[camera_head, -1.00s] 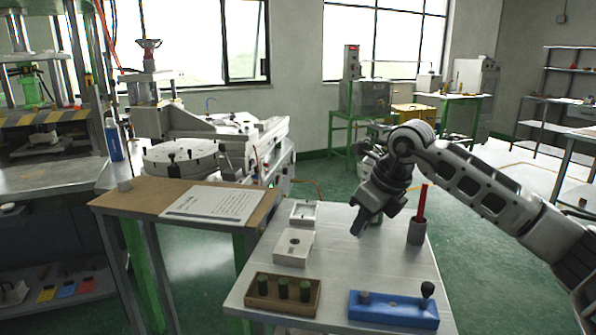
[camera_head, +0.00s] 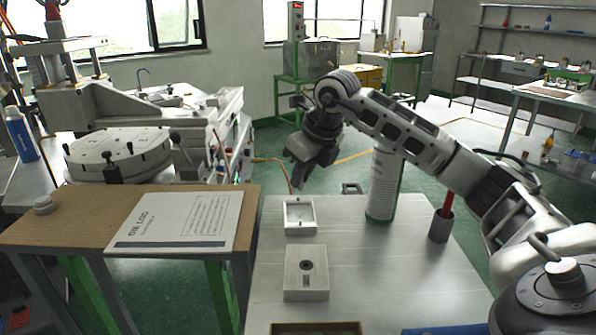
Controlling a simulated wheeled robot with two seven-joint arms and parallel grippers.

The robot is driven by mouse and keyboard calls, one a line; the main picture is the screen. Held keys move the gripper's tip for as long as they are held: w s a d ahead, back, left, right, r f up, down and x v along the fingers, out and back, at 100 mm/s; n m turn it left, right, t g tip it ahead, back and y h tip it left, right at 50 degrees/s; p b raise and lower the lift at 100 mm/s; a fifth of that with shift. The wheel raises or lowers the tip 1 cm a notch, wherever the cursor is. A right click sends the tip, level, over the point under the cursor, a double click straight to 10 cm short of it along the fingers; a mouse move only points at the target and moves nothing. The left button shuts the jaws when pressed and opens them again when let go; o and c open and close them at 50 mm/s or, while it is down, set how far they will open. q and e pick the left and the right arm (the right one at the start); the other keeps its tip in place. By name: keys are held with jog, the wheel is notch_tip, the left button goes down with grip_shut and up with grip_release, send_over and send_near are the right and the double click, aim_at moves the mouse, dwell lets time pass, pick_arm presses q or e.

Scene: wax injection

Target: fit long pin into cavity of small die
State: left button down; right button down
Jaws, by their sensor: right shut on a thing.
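The die block (camera_head: 306,285), pale grey with a dark round hole and a small slot in its top, lies flat on the metal table. Behind it lies a white square frame (camera_head: 290,229) with an open middle; I cannot tell which of the two is the small die. My right gripper (camera_head: 298,178) hangs above and behind the frame, near the table's back edge, tilted down and left. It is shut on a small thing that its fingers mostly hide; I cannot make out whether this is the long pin. My left gripper is out of view.
A tall white printed cylinder (camera_head: 383,185) stands at the table's back, right of the frame. A grey cup (camera_head: 440,228) holds a red stick. A brown tray (camera_head: 318,328) and a blue holder (camera_head: 450,330) are cut off at the front. The middle right is clear.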

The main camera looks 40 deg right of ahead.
aim_at(302, 187)
jog(key=shift+f+b, duration=1.2)
jog(key=shift+f, duration=0.4)
notch_tip(302, 187, down, 2)
jog(key=shift+w+f+b, duration=0.1)
jog(key=shift+b, duration=0.7)
jog(key=shift+f, duration=0.25)
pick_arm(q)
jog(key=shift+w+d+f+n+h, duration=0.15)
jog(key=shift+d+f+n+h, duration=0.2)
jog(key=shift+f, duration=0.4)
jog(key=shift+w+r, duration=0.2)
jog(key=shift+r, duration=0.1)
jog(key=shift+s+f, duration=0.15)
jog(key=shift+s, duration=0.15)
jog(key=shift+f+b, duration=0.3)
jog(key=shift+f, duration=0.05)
pick_arm(e)
jog(key=shift+f, duration=0.5)
